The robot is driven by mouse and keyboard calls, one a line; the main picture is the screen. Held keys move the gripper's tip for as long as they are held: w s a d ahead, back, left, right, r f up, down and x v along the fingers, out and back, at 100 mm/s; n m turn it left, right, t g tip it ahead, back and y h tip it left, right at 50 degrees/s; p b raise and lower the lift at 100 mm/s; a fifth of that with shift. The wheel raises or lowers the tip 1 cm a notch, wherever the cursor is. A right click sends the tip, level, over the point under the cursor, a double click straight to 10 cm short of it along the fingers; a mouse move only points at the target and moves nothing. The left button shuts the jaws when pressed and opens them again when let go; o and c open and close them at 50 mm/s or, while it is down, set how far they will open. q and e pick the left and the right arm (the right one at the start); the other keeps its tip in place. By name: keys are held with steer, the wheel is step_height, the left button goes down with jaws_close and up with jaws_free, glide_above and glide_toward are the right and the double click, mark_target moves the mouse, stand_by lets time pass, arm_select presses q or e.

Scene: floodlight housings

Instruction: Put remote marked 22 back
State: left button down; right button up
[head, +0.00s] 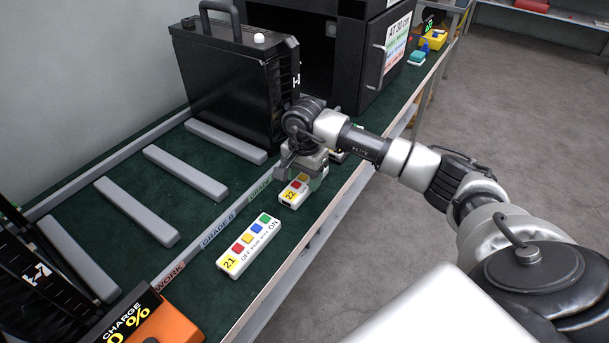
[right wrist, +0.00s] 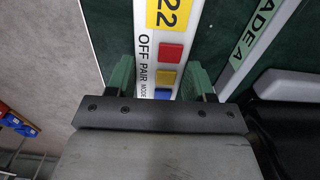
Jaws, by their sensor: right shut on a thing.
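The remote marked 22 (head: 291,196) is white, with a yellow number label and coloured buttons. It is at the bench's front strip, and I cannot tell whether it touches the green top. My right gripper (head: 304,172) is over its far end and hides part of it. In the right wrist view, the green fingers (right wrist: 160,82) are shut on both sides of the remote (right wrist: 172,30), beside its red and yellow buttons. A similar remote marked 21 (head: 250,246) lies nearer on the bench. My left gripper is not in view.
A black housing (head: 225,85) with a handle stands behind the gripper, beside a dark open cabinet (head: 380,50). Grey bars (head: 135,210) lie across the green bench. An orange charge unit (head: 165,325) is at the near end. The bench edge drops to the floor at right.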

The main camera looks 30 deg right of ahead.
mark_target(305, 179)
steer(key=shift+f, duration=0.15)
steer(key=o, duration=1)
steer(key=shift+c, duration=0.2)
steer(key=shift+r, duration=0.45)
step_height(305, 179, up, 12)
steer(key=shift+f, duration=0.25)
